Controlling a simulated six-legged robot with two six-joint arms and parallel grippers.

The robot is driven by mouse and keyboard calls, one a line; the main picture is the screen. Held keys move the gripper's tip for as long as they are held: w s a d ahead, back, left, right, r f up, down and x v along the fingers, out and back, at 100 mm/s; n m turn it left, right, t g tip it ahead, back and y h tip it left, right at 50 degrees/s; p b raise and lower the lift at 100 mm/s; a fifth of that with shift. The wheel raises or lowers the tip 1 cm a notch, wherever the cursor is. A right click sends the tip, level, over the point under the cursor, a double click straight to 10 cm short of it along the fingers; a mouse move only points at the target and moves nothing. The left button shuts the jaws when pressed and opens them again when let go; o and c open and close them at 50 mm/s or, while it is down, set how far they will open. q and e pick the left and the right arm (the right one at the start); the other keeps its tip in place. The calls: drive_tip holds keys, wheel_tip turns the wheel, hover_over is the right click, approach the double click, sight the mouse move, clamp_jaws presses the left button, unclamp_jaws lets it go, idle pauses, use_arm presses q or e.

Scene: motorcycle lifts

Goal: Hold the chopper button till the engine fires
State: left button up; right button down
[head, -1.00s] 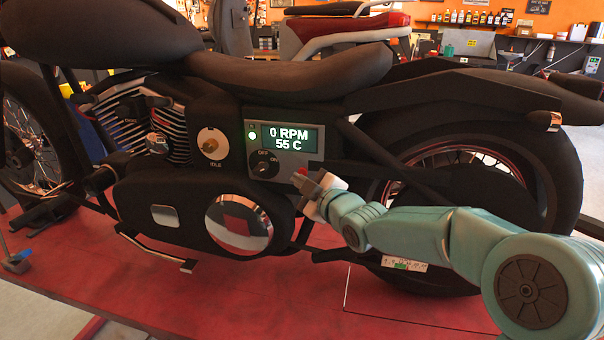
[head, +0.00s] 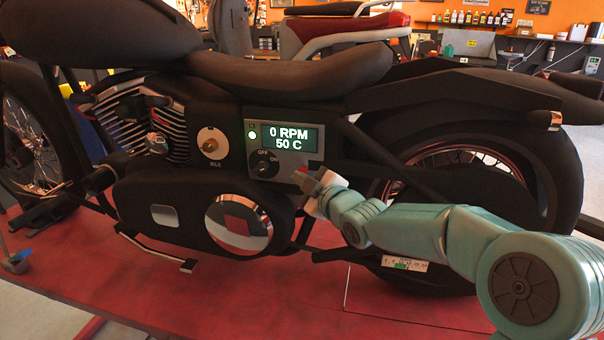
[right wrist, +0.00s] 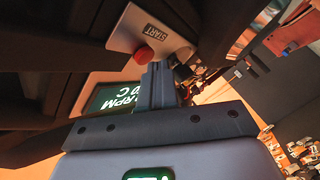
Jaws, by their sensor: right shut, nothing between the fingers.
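The black chopper (head: 290,75) stands with its control panel (head: 311,157) facing me. The panel's display (head: 289,138) reads 0 RPM and 50 C. A small green lamp (head: 252,135) is lit beside it. Below is a dark OFF/ON knob (head: 263,165). The red button (head: 303,169) is at the panel's lower right; the right wrist view shows it (right wrist: 144,55) beside a START label. My right gripper (head: 312,184) is shut and empty, its tips right by the button. I cannot tell whether they touch it. My left gripper is out of view.
An IDLE dial (head: 210,144) sits left of the panel. A round chrome cover (head: 238,222) is below it. The rear wheel (head: 455,170) is behind my right arm. The red lift deck (head: 250,300) lies below the bike.

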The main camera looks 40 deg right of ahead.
drive_tip(key=shift+w+d, duration=0.25)
drive_tip(key=shift+d, duration=0.1)
idle(0.6)
idle(0.3)
drive_tip(key=shift+s+a+b, duration=0.6)
drive_tip(key=shift+a+b, duration=0.1)
drive_tip(key=shift+b, duration=0.3)
drive_tip(key=s+a+b, duration=0.3)
drive_tip(key=b, duration=0.3)
drive_tip(key=shift+s+a, duration=0.1)
drive_tip(key=shift+a, duration=0.3)
